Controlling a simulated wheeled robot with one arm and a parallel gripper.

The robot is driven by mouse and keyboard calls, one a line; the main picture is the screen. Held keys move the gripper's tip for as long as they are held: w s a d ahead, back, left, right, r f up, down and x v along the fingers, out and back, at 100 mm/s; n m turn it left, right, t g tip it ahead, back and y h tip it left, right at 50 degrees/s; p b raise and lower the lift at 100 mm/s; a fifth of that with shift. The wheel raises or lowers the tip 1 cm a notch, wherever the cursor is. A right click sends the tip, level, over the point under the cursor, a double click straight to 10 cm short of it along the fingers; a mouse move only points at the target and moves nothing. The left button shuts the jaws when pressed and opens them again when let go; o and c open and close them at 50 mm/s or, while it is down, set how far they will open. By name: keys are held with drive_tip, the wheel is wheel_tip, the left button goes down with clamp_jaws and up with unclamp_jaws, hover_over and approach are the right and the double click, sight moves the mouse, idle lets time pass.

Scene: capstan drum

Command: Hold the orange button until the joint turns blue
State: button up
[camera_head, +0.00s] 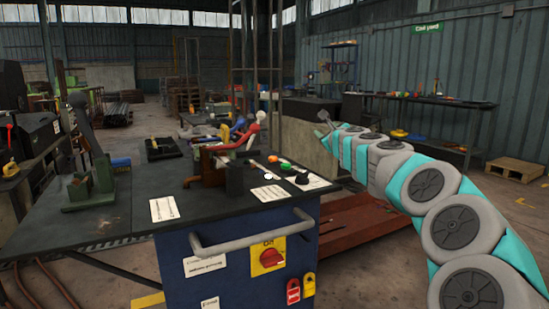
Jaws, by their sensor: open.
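A small orange button (272,158) shows on the bench top near its right side, beside a green one. A red mechanism (228,158) on a dark base stands just left of it, with a pale rounded end (261,116) at its upper right. I cannot tell which part is the joint, and I see no clear blue on this mechanism. My gripper (322,119) is open, small in view, to the right of and above the button, apart from it. My arm reaches in from the lower right.
The dark workbench (120,221) carries white paper labels, a black knob (302,179) and a green vise-like tool (92,184) at left. Its blue front has a grey rail (250,237) and a red rotary switch (270,257). A shelf table (430,100) stands behind right.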

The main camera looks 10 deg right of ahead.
drive_tip(key=shift+c, duration=0.2)
clamp_jaws()
idle(1.6)
